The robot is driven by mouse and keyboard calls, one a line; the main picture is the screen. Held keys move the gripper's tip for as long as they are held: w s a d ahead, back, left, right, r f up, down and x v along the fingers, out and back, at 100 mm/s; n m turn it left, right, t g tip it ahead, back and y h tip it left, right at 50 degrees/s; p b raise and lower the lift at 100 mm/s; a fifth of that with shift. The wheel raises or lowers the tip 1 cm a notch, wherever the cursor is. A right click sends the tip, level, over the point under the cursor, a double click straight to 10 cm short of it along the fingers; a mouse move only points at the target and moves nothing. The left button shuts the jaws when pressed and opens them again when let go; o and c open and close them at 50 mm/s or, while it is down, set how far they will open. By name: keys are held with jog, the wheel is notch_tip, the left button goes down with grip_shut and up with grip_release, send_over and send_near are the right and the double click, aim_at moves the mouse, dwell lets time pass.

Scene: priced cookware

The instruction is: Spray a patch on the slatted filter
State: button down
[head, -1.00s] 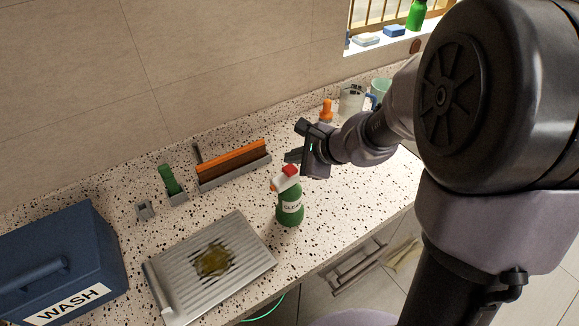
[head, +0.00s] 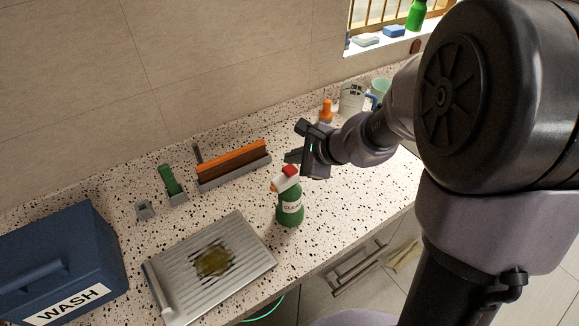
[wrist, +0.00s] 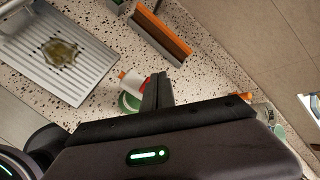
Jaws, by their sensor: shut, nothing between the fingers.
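The slatted filter (head: 183,283) is a grey metal panel lying flat on the speckled counter, with a brownish-yellow stain patch (head: 215,261) at its middle. It also shows at the upper left of the wrist view (wrist: 88,83). A green spray bottle (head: 290,210) labelled CLEAN, with a white and red head, stands upright to the right of the filter. In the wrist view the bottle (wrist: 128,102) is partly hidden behind my gripper. My gripper (head: 290,156) is shut and empty, above and behind the bottle, apart from it as far as the head view shows.
A blue WASH box (head: 60,255) stands at the left. An orange-topped brush or squeegee in a grey holder (head: 235,165), a green-handled tool (head: 169,180) and a small grey block (head: 145,209) sit behind the filter. An orange-topped bottle (head: 326,111) and cups stand at the back right.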

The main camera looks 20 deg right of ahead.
aim_at(293, 170)
dwell(0.3)
jog(key=shift+f+b, duration=0.45)
jog(key=shift+b, duration=0.2)
jog(key=shift+f+b, duration=0.6)
jog(key=shift+b, duration=0.05)
dwell(0.4)
jog(key=shift+r, duration=0.1)
jog(key=shift+r+p, duration=0.85)
jog(key=shift+r, duration=0.15)
notch_tip(293, 170, up, 6)
jog(key=p, duration=0.5)
dwell(1.8)
